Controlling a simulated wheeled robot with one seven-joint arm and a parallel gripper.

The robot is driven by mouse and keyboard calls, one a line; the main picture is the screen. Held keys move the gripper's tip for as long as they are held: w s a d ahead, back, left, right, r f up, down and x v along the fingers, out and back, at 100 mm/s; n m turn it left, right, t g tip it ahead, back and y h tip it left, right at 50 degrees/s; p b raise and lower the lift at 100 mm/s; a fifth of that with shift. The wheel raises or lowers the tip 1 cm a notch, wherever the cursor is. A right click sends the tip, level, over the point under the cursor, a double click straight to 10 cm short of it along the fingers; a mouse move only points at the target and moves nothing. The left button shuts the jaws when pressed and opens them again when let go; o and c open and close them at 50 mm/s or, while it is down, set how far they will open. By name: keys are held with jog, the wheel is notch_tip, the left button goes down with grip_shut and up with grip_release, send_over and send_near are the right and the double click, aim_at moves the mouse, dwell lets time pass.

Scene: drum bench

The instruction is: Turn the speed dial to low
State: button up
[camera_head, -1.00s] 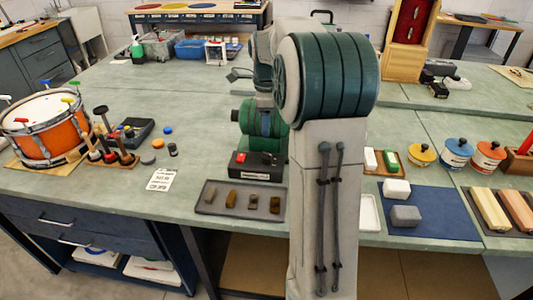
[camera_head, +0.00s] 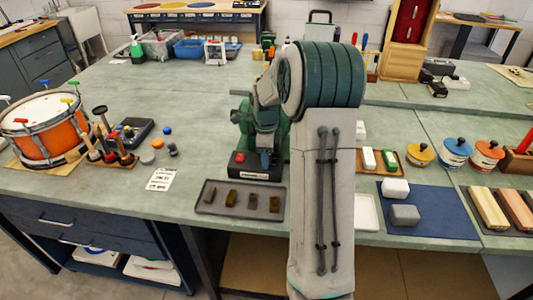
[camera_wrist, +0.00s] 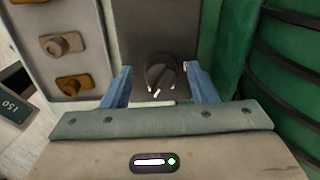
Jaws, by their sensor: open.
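The speed dial (camera_wrist: 160,72) is a dark round knob with a white pointer mark, on a grey panel in the wrist view. My gripper (camera_wrist: 160,68) is open, with one blue finger on each side of the dial. Gaps show between the fingers and the knob, and I see no contact. The low mark cannot be read. In the head view my arm hides the dial; the dark control box (camera_head: 256,168) with a red button shows beside it.
A grey tray (camera_head: 240,213) with several small brown blocks lies in front of the control box. The green machine (camera_head: 243,116) stands just behind it. A white printed card (camera_head: 161,179) lies to the left. A blue mat (camera_head: 440,222) with blocks lies to the right.

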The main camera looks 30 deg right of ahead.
jog(key=c, duration=1)
